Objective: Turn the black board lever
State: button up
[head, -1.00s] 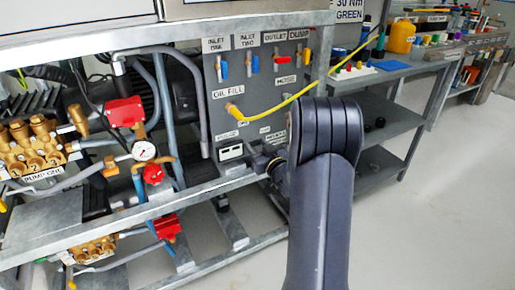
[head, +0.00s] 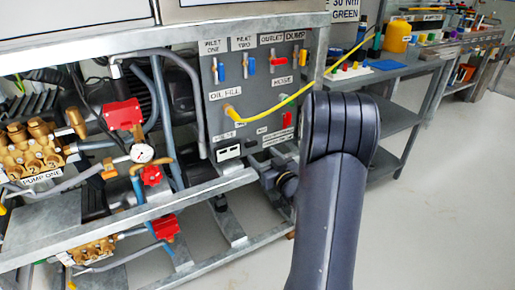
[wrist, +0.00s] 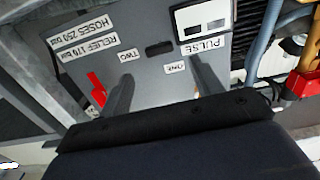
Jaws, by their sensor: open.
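The black board lever (wrist: 159,47) shows in the wrist view as a small dark bar on the grey board (wrist: 140,75), between the TWO and ONE labels. My gripper (wrist: 161,68) is open, with one grey finger on each side below the lever in the picture. The fingers appear apart from the lever, and nothing is between them. In the head view the board (head: 245,90) stands beyond my arm; I cannot make out the black lever there, and my gripper's fingers are not visible.
A red lever (wrist: 96,88) sits close to the left finger in the wrist view; it also shows in the head view (head: 287,119). A yellow hose (head: 275,111) crosses the board. The metal frame rail (head: 130,215) runs below. Open floor (head: 440,210) lies at the right.

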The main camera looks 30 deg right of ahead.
aim_at(253, 145)
jog(key=shift+s, duration=2.2)
jog(key=w+b, duration=0.1)
jog(key=w, duration=1)
jog(key=shift+a+b, duration=0.15)
jog(key=shift+b, duration=0.15)
jog(key=shift+r+p, duration=0.1)
jog(key=shift+p, duration=0.4)
jog(key=shift+s+m, duration=0.1)
jog(key=shift+m, duration=0.3)
jog(key=shift+f, duration=0.2)
